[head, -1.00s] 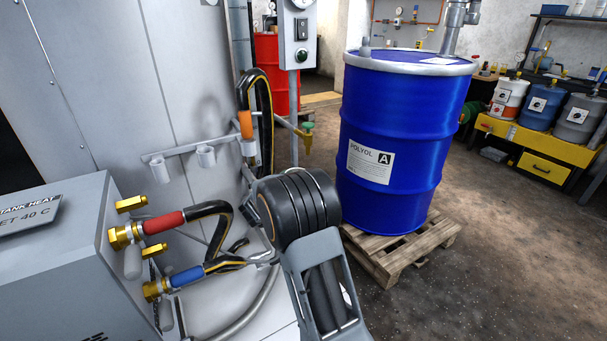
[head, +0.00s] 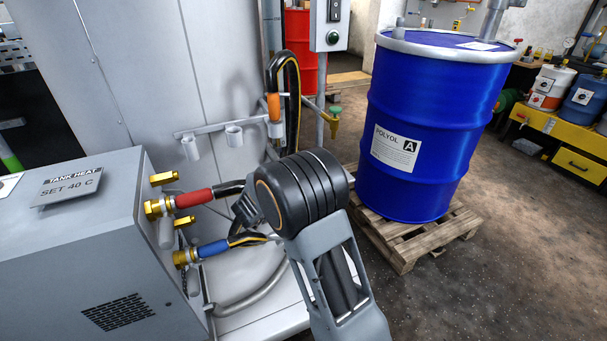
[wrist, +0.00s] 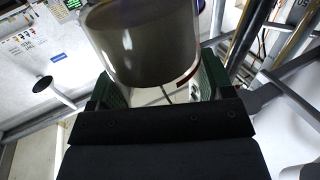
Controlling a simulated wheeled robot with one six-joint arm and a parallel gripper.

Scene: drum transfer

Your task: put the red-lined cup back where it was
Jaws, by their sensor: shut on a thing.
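In the wrist view, a clear cup (wrist: 150,45) with dark grey-brown contents and a short red line near its edge sits between the green finger pads. My gripper (wrist: 163,88) is shut on it. The cup's far end is cut off by the top of the picture. In the head view, my arm's black joint and grey link hide the gripper and the cup, so I cannot see what is directly under them.
A grey heater box (head: 90,230) with brass fittings and red and blue hose ends stands at left. A blue polyol drum (head: 425,130) stands on a pallet (head: 425,235) at right.

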